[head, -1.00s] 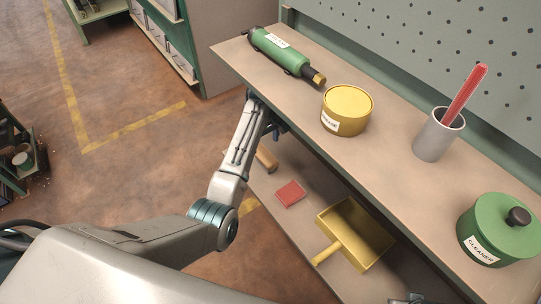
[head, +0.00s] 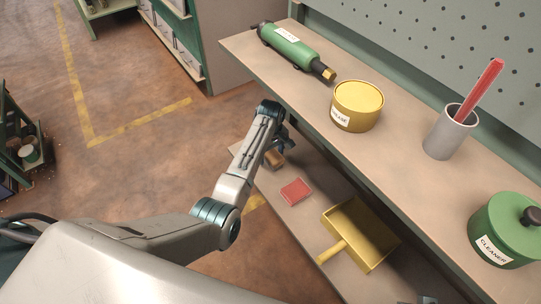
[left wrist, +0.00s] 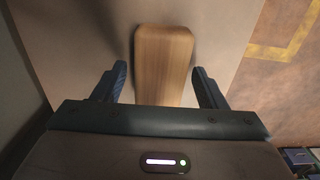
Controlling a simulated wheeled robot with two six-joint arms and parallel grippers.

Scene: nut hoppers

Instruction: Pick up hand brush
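The brush's wooden part (head: 274,158) shows on the lower shelf, partly hidden by my left gripper. In the left wrist view a plain wooden piece (left wrist: 163,60) with a rounded end lies between the fingers; no bristles can be made out. My left gripper (left wrist: 160,75) is open, one finger on each side of the wood with a gap at both. In the head view this gripper (head: 281,142) is at the shelf's left end, beneath the upper board. I do not see my right gripper.
On the lower shelf are a red pad (head: 296,190) and a yellow dustpan (head: 362,238). The upper board (head: 290,88) overhangs, holding a green tool (head: 290,48), a yellow tin (head: 357,104), a grey cup (head: 447,138) and a green pot (head: 505,225). Open floor lies left.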

